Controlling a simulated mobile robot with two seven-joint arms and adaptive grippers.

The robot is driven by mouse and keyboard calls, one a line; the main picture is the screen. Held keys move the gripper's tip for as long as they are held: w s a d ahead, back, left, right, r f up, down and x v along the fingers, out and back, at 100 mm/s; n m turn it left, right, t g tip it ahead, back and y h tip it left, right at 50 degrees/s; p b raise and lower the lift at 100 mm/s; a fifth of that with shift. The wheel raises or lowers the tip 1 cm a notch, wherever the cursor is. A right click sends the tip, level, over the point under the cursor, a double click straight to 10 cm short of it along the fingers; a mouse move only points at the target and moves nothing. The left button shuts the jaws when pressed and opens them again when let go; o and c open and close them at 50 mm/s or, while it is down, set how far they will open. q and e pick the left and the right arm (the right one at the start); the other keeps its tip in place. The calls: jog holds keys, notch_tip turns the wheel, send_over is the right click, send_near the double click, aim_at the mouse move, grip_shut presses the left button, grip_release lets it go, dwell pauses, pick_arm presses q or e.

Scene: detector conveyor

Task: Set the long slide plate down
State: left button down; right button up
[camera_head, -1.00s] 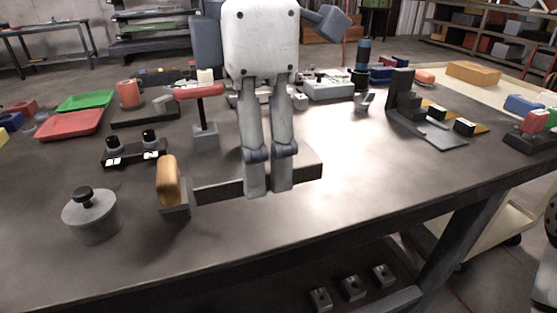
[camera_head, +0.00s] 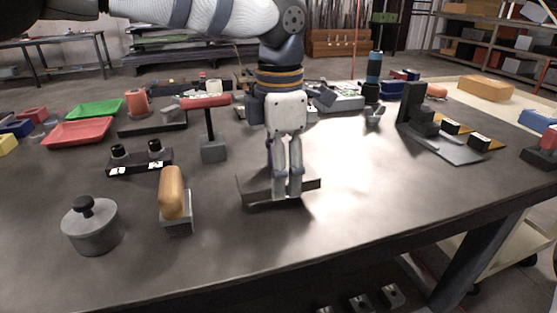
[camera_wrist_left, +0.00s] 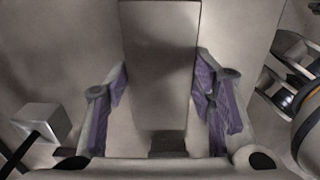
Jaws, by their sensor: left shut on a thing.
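The long slide plate (camera_head: 256,188) is a dark grey flat bar in the middle of the bench in the head view. My left gripper (camera_head: 287,196) comes down on it from above and is shut on it, with both fingers across its middle. The plate lies at or just above the bench top; I cannot tell whether it touches. In the left wrist view the plate (camera_wrist_left: 160,50) runs up between the two purple-padded fingers (camera_wrist_left: 162,88). The fingers hide part of the plate. My right gripper is not in view.
A wooden-handled block (camera_head: 172,195), a lidded grey pot (camera_head: 93,230) and a red-handled stand (camera_head: 207,125) are left of the plate. A dark angled fixture (camera_head: 440,135) stands to the right. The bench (camera_head: 370,200) is clear between plate and fixture.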

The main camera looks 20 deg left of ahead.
pick_arm(q)
jog(key=shift+s+f, duration=0.1)
jog(key=shift+f, duration=0.95)
jog(key=shift+f, duration=0.1)
jog(key=c, duration=0.7)
grip_release()
jog(key=shift+f, duration=0.15)
notch_tip(320, 180, up, 12)
jog(key=shift+r, duration=0.1)
